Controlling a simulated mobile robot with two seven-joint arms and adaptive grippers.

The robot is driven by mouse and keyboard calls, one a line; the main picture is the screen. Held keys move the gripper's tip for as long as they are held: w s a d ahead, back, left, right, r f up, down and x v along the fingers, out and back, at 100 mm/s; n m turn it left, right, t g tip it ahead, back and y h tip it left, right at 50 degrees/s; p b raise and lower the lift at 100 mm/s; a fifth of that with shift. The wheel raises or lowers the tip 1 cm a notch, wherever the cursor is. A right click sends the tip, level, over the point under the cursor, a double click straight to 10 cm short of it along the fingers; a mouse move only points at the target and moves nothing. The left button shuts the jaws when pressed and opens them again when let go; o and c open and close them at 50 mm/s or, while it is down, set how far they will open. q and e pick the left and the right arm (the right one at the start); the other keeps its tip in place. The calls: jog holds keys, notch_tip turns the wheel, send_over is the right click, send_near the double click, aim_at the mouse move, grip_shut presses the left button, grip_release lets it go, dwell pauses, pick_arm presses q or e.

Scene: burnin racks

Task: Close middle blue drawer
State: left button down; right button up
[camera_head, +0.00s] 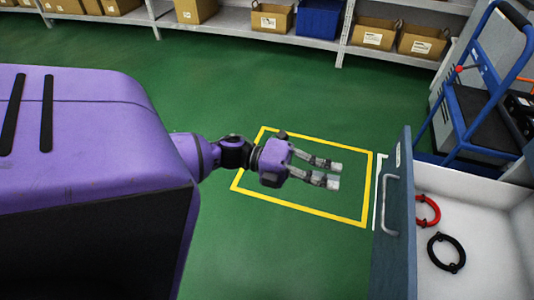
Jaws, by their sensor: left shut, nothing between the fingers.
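The blue-grey drawer (398,240) stands pulled open at the right of the head view. Its front panel with a metal handle (388,206) faces left, and its white interior shows. A red ring (427,211) and a black ring (446,253) lie inside it. The drawer's lower right part is cut off by the picture edge. My left gripper (338,173) is shut and empty, its fingers pointing right toward the drawer front. It is left of the handle and apart from it. My right gripper is not in view.
A blue-framed step or cart (477,112) stands behind the drawer at the upper right. A shelf (230,24) with cardboard boxes and a blue bin (320,18) runs along the back. A yellow-taped rectangle (304,206) marks the clear green floor.

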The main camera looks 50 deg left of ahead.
pick_arm(q)
jog(key=b+x, duration=0.2)
jog(key=x, duration=1.2)
jog(key=shift+w+d+f, duration=0.1)
jog(key=shift+w+d, duration=0.05)
jog(key=shift+d, duration=0.2)
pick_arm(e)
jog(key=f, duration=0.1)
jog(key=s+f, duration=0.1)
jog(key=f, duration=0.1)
pick_arm(q)
jog(key=p+x, duration=0.1)
jog(key=x, duration=2.7)
jog(key=shift+d, duration=0.35)
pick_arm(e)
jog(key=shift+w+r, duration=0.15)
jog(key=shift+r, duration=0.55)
pick_arm(q)
jog(key=shift+f, duration=0.1)
